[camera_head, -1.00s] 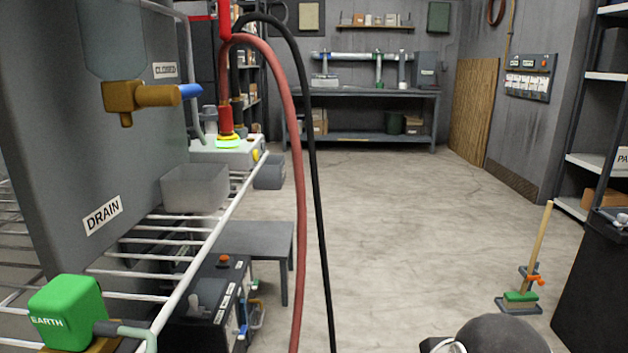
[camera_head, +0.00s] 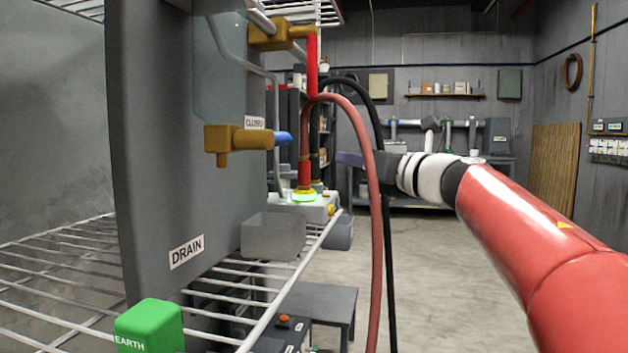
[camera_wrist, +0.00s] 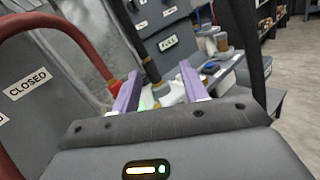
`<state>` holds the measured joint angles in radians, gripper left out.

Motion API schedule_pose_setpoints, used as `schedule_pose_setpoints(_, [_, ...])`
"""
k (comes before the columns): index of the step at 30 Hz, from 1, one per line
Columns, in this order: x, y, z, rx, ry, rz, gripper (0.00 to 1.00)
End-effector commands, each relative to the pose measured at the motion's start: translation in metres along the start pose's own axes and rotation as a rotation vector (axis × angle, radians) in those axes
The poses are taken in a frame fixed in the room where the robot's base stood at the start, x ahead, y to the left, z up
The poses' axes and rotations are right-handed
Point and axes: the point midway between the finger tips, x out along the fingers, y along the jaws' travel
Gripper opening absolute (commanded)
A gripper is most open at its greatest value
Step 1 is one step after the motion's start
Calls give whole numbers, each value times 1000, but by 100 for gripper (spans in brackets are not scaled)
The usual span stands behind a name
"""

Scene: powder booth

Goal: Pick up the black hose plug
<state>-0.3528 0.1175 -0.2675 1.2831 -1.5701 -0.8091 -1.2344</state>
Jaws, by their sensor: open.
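The black hose plug (camera_head: 316,168) stands upright at the end of the black hose, partly behind the red hose plug (camera_head: 304,174) in the head view. In the wrist view the black plug (camera_wrist: 151,70) shows between my two purple fingers, further off, with a pale collar at its lower end. My gripper (camera_head: 348,159) reaches in from the right at about plug height, behind the red hose. In the wrist view my gripper (camera_wrist: 159,68) is open and empty. The red plug (camera_wrist: 112,86) is just left of the left finger.
The red hose (camera_head: 372,200) and black hose (camera_head: 388,250) arch down close to my gripper. A grey panel with a brass drain valve (camera_head: 238,139) stands left. A translucent bin (camera_head: 272,236) sits on the wire rack (camera_head: 270,318). Floor at right is clear.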

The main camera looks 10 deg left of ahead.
Motion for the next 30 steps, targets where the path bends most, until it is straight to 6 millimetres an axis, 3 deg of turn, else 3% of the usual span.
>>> schedule_pose_setpoints(3, [16, 11, -19, -148, 86, 78, 44])
schedule_pose_setpoints(6, [24, 15, -24, -187, 111, 101, 44])
schedule_pose_setpoints(21, [88, 24, -25, -186, 110, 99, 44])
schedule_pose_setpoints(30, [95, 24, -27, -184, 108, 97, 44])
